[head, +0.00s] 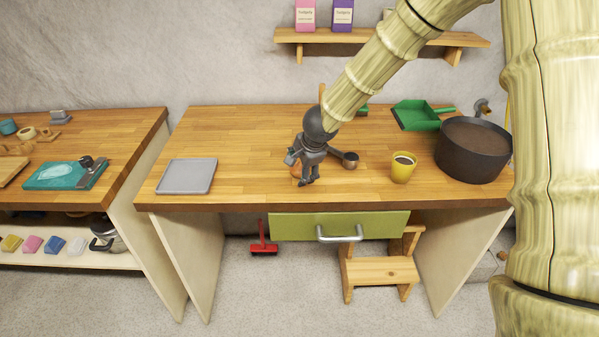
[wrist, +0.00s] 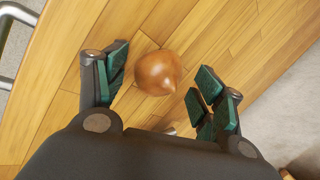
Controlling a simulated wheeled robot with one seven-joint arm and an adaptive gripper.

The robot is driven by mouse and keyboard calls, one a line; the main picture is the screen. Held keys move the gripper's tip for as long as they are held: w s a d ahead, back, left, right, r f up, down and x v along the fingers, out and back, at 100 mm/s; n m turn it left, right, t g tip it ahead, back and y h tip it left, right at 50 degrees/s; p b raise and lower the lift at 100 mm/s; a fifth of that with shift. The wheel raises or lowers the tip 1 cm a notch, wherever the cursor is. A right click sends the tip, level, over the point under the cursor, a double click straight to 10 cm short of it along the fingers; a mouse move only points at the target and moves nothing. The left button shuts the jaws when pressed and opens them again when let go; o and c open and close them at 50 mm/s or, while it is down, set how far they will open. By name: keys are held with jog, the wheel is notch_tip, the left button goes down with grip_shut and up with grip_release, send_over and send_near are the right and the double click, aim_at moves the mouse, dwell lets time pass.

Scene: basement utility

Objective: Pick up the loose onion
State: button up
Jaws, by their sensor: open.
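The loose onion (wrist: 159,72) is brown and round with a pointed tip, and it rests on the wooden tabletop. In the wrist view it lies between and a little beyond the green-padded fingers of my gripper (wrist: 160,88), which are spread apart on either side of it. The fingers do not appear to touch it.
The tabletop between slab and gripper is clear.

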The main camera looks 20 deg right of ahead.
jog(key=c, duration=1.2)
jog(key=shift+o, duration=0.2)
jog(key=shift+r, duration=0.15)
